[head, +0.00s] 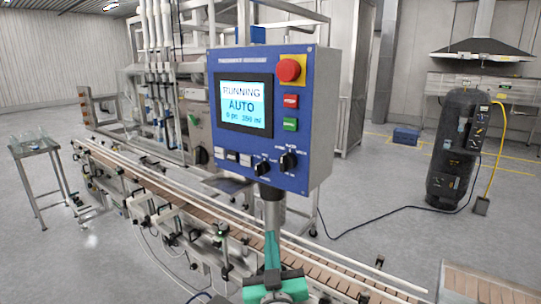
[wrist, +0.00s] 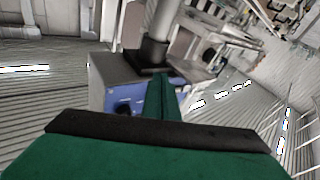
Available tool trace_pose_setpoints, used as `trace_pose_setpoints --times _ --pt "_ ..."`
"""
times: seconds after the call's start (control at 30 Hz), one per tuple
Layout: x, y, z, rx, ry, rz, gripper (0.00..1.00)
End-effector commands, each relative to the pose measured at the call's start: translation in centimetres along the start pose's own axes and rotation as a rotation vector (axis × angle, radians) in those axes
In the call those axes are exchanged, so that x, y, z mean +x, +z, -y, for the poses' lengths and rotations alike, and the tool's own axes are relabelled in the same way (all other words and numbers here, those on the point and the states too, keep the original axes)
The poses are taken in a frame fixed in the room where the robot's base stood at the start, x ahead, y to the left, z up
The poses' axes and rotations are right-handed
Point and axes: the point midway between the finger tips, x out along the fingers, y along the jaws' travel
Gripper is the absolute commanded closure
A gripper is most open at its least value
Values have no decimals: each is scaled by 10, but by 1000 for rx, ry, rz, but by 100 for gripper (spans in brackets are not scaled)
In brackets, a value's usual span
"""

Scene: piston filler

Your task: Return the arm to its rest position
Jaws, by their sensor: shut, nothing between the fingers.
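My gripper (head: 271,238) is at the bottom centre of the head view, pointing up, its green fingers shut together with nothing between them. It appears below the blue control panel (head: 205,130) and overlaps the panel's grey post; I cannot tell the gap. The panel screen (head: 243,104) reads RUNNING and AUTO. In the wrist view, the shut green fingers (wrist: 162,85) point toward the panel's blue face (wrist: 120,101), which they partly hide.
The conveyor (head: 185,196) runs diagonally behind and beside my gripper. A small metal table (head: 35,147) stands at left, a black tank (head: 455,145) at right, with a cable on the floor. The floor between conveyor and tank is mostly open.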

Motion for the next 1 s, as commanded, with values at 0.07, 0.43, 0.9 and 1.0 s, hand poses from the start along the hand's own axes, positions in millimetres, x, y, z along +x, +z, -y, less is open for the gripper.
trace_pose_setpoints --times 0.07,0.43,0.9,1.0 --pt "-17 31 8 28 3 27 100" --pt "-107 137 36 118 32 116 100" --pt "-252 221 64 178 62 234 100" --pt "-286 230 69 185 64 259 100"
